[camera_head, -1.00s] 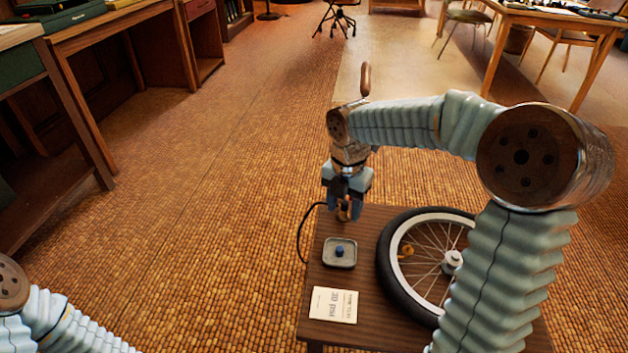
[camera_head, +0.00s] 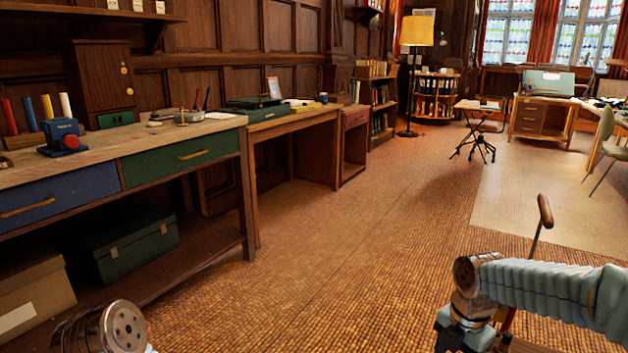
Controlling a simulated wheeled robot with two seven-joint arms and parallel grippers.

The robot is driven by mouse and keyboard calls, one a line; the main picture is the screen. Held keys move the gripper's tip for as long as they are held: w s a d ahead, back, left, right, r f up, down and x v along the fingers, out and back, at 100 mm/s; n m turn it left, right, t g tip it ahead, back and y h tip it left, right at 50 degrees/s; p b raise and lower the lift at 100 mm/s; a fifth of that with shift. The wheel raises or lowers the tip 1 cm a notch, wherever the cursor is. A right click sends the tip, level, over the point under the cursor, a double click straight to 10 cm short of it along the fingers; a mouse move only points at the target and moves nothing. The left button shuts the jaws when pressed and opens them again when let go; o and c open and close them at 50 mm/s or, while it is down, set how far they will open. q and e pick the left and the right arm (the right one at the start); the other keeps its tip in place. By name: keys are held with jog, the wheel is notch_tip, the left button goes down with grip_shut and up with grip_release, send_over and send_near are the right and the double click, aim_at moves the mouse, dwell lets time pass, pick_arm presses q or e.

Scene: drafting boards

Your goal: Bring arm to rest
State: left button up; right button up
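My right arm comes in from the right edge, low in the head view. Its gripper body (camera_head: 463,333) is at the bottom edge, with the fingers cut off below, so its opening and contents are hidden. Only a round joint of my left arm shows at the bottom left. My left gripper is out of view.
A wooden handle on a thin metal rod (camera_head: 545,211) stands upright behind my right arm. A long wooden desk (camera_head: 185,145) with blue and green drawers runs along the left wall. A dark green box (camera_head: 130,243) sits beneath it. The woven floor (camera_head: 340,255) is clear in the middle.

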jog(key=s+a+f+m+y, duration=0.1)
jog(key=a+f+m, duration=0.4)
jog(key=f, duration=0.4)
jog(key=s+a+f+m+y, duration=0.15)
jog(key=a+f+m, duration=0.25)
jog(key=f, duration=0.4)
jog(key=s+a+f+m, duration=0.3)
jog(key=s+f+m, duration=0.3)
jog(key=f+m, duration=0.1)
jog(key=s+a+f+m+y, duration=0.1)
jog(key=s+a+f+m, duration=0.2)
jog(key=s+f+m, duration=0.3)
jog(key=f+m, duration=0.1)
jog(key=m, duration=0.3)
jog(key=shift+s+a+t, duration=0.3)
jog(key=shift+s+a, duration=0.1)
jog(key=shift+f+y, duration=0.1)
jog(key=shift+y, duration=0.15)
